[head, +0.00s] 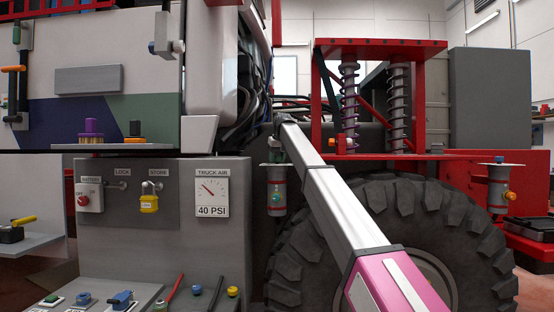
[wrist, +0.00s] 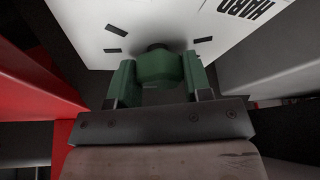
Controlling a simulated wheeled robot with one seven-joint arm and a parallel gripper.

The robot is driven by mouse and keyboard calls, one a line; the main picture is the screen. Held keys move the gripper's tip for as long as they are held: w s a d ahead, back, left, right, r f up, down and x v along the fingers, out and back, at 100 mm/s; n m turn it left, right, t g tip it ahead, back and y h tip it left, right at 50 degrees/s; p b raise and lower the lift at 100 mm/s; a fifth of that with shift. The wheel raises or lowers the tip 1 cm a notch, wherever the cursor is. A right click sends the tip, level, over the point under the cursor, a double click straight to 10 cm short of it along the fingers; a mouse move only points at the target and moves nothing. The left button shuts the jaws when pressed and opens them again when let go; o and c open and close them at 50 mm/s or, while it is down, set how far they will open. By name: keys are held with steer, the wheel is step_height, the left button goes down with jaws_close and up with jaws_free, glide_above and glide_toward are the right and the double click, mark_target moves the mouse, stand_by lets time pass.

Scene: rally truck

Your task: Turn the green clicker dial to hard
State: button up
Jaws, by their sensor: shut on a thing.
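The green dial (wrist: 158,66) shows in the wrist view, in front of a white plate (wrist: 85,25) with several short black marks and upside-down black lettering. Any pointer on the dial is hidden or too small to tell. In the head view my arm reaches to the left of the red shock tower, and my gripper (head: 278,145) shows small at its far end; the held dial cannot be made out there.
The red tower (head: 380,47) with two coil springs and a large tyre (head: 440,215) stand to the right of my arm. A grey cylinder with a teal knob (head: 275,198) hangs below my gripper. A grey panel (head: 120,220) with switches stands left. Red structure (wrist: 40,75) is close by in the wrist view.

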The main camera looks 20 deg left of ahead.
steer(key=n+g+y, duration=0.1)
steer(key=n, duration=0.3)
steer(key=shift+n, duration=0.3)
steer(key=n+g, duration=0.1)
steer(key=n, duration=0.2)
steer(key=shift+n+g+y, duration=0.3)
steer(key=shift+g+y, duration=0.1)
steer(key=n+g, duration=0.1)
steer(key=n, duration=0.3)
steer(key=shift+g, duration=0.4)
steer(key=shift+n+g+h, duration=0.3)
steer(key=shift+n+g, duration=0.3)
steer(key=shift+n, duration=1.6)
steer(key=o, duration=0.9)
steer(key=shift+a+r, duration=0.1)
